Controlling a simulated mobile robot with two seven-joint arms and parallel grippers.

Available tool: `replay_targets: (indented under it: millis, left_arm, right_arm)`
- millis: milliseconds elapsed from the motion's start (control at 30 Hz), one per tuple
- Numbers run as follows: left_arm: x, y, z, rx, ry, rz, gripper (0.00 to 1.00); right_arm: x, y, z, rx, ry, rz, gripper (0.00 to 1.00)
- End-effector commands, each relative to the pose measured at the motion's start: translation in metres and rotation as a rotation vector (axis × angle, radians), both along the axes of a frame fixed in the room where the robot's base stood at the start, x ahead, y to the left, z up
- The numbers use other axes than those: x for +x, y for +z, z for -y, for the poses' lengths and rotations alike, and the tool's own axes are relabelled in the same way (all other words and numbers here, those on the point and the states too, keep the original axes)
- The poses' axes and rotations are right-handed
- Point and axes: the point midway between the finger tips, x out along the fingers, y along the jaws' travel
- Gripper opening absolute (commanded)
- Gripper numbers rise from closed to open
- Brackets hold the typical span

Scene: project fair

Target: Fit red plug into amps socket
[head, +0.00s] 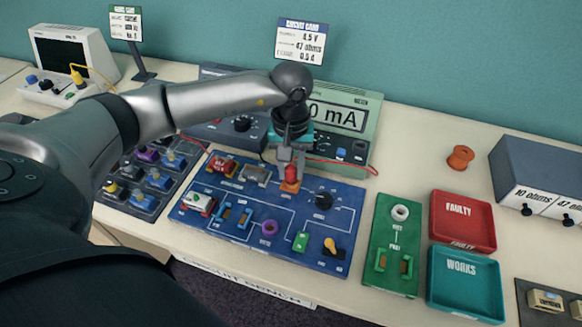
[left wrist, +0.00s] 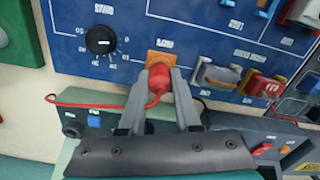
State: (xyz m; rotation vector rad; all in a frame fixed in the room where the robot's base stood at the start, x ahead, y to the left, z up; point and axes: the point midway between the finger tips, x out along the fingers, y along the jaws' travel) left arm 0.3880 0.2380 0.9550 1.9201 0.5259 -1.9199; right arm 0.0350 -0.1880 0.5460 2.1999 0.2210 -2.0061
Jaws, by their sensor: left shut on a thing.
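My left gripper (head: 290,172) is shut on the red plug (left wrist: 160,80), over the blue circuit board. An orange square block (left wrist: 160,58) on the board lies right at the plug's tip; I cannot tell whether the plug is seated in it or only touches it. A red lead (left wrist: 95,103) runs from the plug. The green meter (head: 353,95) stands behind the gripper, its display ending in "0 mA". It has a dark socket (head: 359,146) and a blue one (head: 341,153); their labels are unreadable. My right gripper is not in view.
The blue board (head: 330,215) carries a black dial (head: 324,201) and several parts. A green stand (head: 393,240), red FAULTY tray (head: 462,222) and teal WORKS tray (head: 465,283) are at right. An orange spool (head: 460,157) lies on otherwise clear table behind them.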

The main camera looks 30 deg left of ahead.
Motion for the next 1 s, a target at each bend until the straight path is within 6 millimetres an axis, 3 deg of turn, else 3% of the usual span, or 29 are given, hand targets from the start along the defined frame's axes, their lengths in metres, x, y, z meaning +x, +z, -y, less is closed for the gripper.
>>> replay_targets:
  millis: [533,567,833,1000]
  left_arm:
    - [0.0002,-0.0069,-0.0001,0.001,0.0,0.001,0.0]
    - [0.0002,-0.0066,-0.0001,0.001,0.0,0.001,0.34]
    - [0.0002,-0.0063,-0.0001,0.0,0.0,0.0,0.64]
    - [0.0001,-0.0063,-0.0001,0.0,0.0,0.0,0.67]
  right_arm:
    - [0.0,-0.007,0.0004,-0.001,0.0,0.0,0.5]
    - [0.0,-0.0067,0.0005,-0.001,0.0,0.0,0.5]
    - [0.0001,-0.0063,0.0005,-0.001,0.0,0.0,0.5]
    - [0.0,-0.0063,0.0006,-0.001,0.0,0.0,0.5]
